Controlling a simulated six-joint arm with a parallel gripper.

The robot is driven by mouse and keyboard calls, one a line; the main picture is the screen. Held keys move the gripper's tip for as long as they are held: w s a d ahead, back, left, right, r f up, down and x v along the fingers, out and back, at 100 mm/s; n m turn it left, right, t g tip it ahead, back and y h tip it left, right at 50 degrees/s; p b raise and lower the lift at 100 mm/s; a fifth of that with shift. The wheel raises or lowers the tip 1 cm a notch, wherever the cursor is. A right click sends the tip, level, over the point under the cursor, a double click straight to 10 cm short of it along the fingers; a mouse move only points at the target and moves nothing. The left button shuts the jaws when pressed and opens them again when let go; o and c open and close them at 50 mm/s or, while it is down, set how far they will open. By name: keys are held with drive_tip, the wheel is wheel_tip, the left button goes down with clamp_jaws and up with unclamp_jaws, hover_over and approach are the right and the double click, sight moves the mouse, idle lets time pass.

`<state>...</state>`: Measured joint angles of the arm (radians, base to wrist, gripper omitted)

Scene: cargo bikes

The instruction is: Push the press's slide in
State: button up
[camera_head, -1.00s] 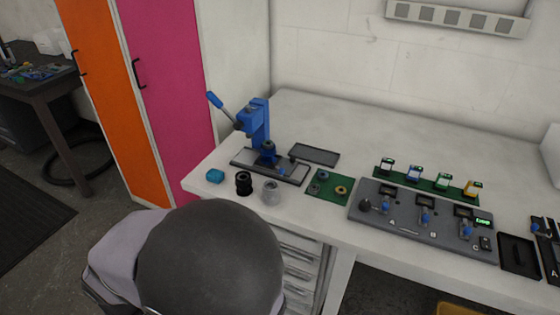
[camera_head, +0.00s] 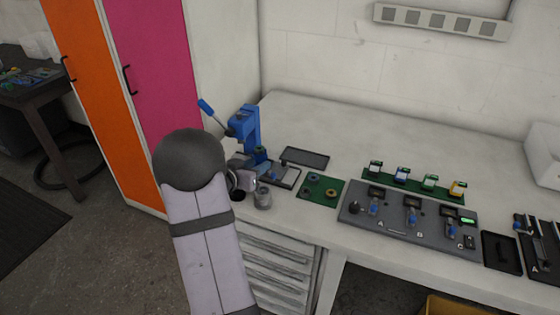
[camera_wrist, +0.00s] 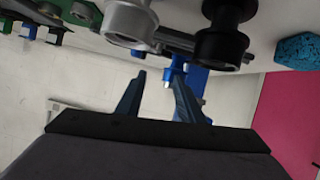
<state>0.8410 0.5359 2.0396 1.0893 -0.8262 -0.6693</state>
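The blue press (camera_head: 247,125) stands at the left end of the white bench, its lever pointing up to the left. Its dark slide base (camera_head: 286,178) shows partly at its foot; my arm hides the left part. I cannot tell exactly how far the slide sits out. In the wrist view, blue press parts (camera_wrist: 193,80) show just beyond the right finger. My gripper (camera_wrist: 160,74) is open with nothing between its fingers.
A grey cup (camera_head: 263,198) and a black cup (camera_wrist: 222,40) stand close to my gripper. A teal block (camera_wrist: 297,50) lies nearby. A dark tray (camera_head: 305,157), a green mat (camera_head: 320,188) and a grey control panel (camera_head: 410,222) are to the right.

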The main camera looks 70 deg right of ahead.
sight(283, 161)
drive_tip(key=s+m, duration=0.1)
drive_tip(key=s+d+m+g, duration=0.1)
drive_tip(key=s+d+g, duration=0.1)
drive_tip(key=s, duration=0.1)
drive_tip(key=shift+s+f+m, duration=0.1)
drive_tip(key=shift+f+m, duration=0.3)
drive_tip(key=shift+w+f, duration=0.2)
drive_tip(key=shift+w, duration=0.2)
drive_tip(key=shift+x, duration=3.6)
drive_tip(key=shift+f, duration=0.1)
drive_tip(key=shift+w, duration=0.1)
clamp_jaws()
drive_tip(key=shift+w+p, duration=1.9)
drive_tip(key=shift+w, duration=1.6)
